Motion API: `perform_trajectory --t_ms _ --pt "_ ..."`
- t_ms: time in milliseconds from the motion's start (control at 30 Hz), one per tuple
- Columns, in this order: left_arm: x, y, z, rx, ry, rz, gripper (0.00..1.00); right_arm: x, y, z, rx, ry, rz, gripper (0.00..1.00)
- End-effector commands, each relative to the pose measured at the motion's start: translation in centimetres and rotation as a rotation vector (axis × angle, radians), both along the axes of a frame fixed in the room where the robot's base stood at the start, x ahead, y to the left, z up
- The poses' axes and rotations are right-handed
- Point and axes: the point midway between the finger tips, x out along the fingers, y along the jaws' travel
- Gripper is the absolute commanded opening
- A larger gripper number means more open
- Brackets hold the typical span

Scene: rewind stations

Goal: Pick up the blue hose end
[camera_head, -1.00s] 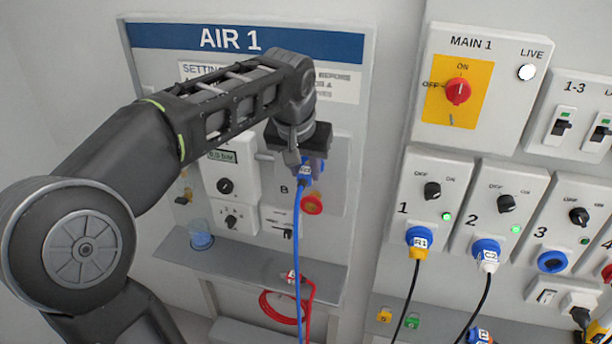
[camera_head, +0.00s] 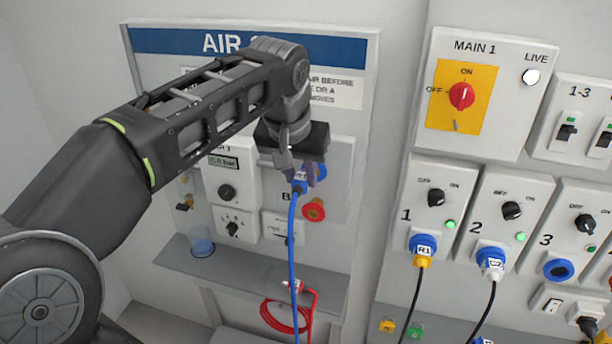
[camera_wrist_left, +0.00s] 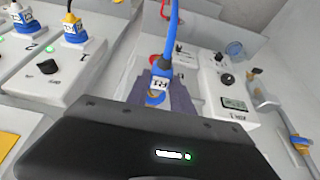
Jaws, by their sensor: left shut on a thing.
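My left gripper (camera_head: 302,180) is at the AIR 1 panel, shut on the blue hose end (camera_head: 299,184). The hose end has a white label, and its blue hose (camera_head: 292,250) hangs down in front of the shelf. In the left wrist view the hose end (camera_wrist_left: 161,72) sits between the fingers, with a blue ring (camera_wrist_left: 155,99) just behind it. A blue port (camera_head: 320,170) shows partly behind the fingers in the head view. I cannot tell whether the hose end still touches it. My right gripper is not in view.
A red port (camera_head: 315,210) is just below the gripper. To the right are switch boxes (camera_head: 433,195) with plugged-in cables.

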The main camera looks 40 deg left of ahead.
Motion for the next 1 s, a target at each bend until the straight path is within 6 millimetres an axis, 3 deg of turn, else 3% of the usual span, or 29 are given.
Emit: perform_trajectory --t_ms 300,400,600,1000 --pt "-6.8 -2.4 3.6 0.001 -0.004 -0.001 0.0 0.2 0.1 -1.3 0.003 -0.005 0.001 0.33" --pt "-8.1 -2.8 5.0 0.0 -0.001 0.002 0.0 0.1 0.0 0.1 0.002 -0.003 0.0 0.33" --pt "-9.1 -3.2 5.1 0.0 0.001 0.0 0.0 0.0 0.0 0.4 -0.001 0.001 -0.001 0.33" --pt "-9.1 -3.2 5.0 0.0 0.001 -0.001 0.0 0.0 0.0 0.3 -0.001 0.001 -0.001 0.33"
